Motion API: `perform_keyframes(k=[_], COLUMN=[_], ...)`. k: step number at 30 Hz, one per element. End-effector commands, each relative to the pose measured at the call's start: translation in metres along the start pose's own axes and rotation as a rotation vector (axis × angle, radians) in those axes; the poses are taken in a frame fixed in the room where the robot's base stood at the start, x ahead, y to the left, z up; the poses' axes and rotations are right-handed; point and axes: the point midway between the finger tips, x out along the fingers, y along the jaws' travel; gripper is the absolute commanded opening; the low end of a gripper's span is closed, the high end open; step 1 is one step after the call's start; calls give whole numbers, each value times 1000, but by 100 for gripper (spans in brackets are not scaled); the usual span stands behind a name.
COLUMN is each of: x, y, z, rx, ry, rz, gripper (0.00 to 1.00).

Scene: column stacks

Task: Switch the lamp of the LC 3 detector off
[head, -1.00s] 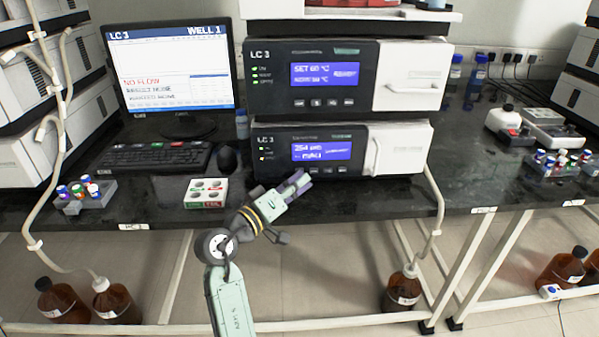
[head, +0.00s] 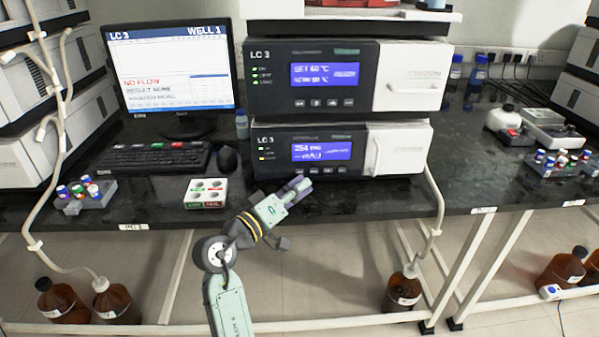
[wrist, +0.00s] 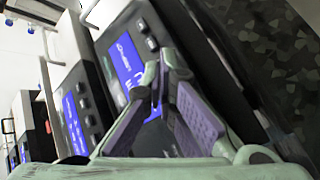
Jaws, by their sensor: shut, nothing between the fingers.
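The LC 3 detector (head: 340,150) is the lower dark unit on the bench, with a blue screen (head: 321,150) reading about 254 nm and mAU. Small indicators sit left of that screen, too small to read surely. A row of small buttons (head: 327,171) runs under the screen, partly hidden by my gripper. My gripper (head: 304,182) is shut and empty, its purple fingertips in front of the detector's lower front. Contact cannot be told. In the wrist view my shut fingers (wrist: 158,75) cover part of the detector's screen (wrist: 127,60); two buttons (wrist: 147,36) show beside it.
Another LC 3 unit (head: 315,75), with SET 60 °C on its screen, stands on the detector. A monitor (head: 170,70) shows NO FLOW. A keyboard (head: 158,157), mouse (head: 228,158) and white button box (head: 206,191) lie left. The bench front right of my gripper is clear.

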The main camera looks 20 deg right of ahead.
Motion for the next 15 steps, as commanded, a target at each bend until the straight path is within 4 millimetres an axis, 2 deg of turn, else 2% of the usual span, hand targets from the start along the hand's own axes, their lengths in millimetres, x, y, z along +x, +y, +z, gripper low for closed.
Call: perform_keyframes(k=[5, 15], x=[-4, -27], y=[2, 19], z=[3, 20], rx=[0, -1], ry=[0, 0], rz=[0, 0], gripper=[0, 0])
